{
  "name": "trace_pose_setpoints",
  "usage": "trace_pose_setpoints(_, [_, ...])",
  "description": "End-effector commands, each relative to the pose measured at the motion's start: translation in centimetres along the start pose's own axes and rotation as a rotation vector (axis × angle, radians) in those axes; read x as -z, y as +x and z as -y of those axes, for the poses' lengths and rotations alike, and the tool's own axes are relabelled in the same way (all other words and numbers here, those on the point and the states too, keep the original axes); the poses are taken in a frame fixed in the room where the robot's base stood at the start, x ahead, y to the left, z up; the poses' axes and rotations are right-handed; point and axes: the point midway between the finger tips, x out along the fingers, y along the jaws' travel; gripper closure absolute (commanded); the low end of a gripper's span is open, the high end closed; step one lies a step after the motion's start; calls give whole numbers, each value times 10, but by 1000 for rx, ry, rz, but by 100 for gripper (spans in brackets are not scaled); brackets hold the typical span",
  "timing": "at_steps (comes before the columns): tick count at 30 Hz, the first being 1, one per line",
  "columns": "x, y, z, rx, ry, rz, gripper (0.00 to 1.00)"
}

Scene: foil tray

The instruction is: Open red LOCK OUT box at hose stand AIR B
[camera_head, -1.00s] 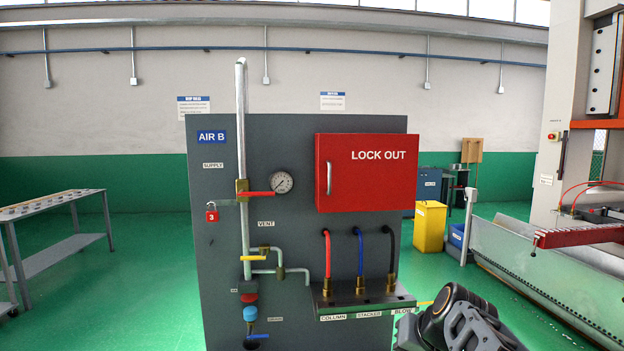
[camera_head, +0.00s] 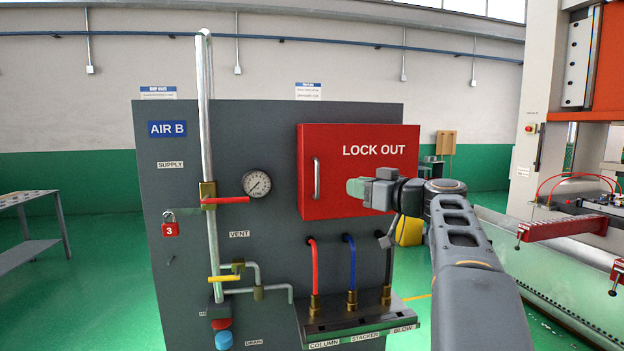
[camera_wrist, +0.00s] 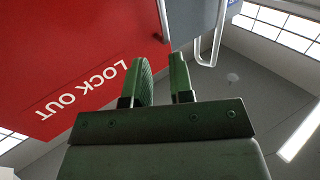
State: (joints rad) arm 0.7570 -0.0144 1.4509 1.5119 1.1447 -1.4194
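The red LOCK OUT box (camera_head: 358,158) is mounted on the upper right of the grey AIR B stand (camera_head: 180,255), and its door is shut. Its silver vertical handle (camera_head: 316,179) is on the left side of the door. My gripper (camera_head: 354,188) is in front of the door, to the right of the handle and apart from it. In the wrist view the red door (camera_wrist: 70,60) fills the left, and the handle (camera_wrist: 163,22) shows beyond the fingertips. My gripper (camera_wrist: 164,80) has its two green fingers apart, with nothing between them.
A padlock marked 3 (camera_head: 170,229), a red lever (camera_head: 225,200) and a gauge (camera_head: 257,184) are on the stand's left part. Red, blue and black hoses rise below the box from a ledge (camera_head: 360,327). A grey table (camera_head: 30,246) stands at far left.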

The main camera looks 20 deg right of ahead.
Motion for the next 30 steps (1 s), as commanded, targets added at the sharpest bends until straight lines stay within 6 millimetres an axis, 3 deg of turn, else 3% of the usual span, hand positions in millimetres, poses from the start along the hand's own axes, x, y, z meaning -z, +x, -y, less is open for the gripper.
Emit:
trace_pose_setpoints(15, [2, 96, 3, 6, 4, 3, 79])
trace_pose_setpoints(22, [1, 119, 3, 5, 3, 3, 79])
trace_pose_setpoints(30, [-1, 127, 3, 3, 3, 2, 79])
